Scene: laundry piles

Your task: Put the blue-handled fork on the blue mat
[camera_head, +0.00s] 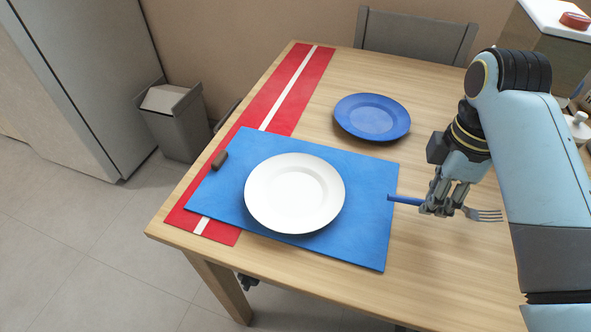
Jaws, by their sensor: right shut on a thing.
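The blue-handled fork (483,214) is held level above the right part of the table, its handle pointing left and its grey tines pointing right. My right gripper (436,207) is shut on the fork around its middle and hides that part. The handle's end is close to the right edge of the blue mat (370,240); I cannot tell its exact height. The blue mat lies on the table with a white plate (295,193) on it. A small dark part under the table's front edge looks like my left gripper (247,282), mostly hidden; its fingers are not clear.
A blue plate (372,117) stands on the wooden table (345,75) behind the mat. A red mat with a white stripe (265,92) lies partly under the blue mat. The mat's right strip is clear.

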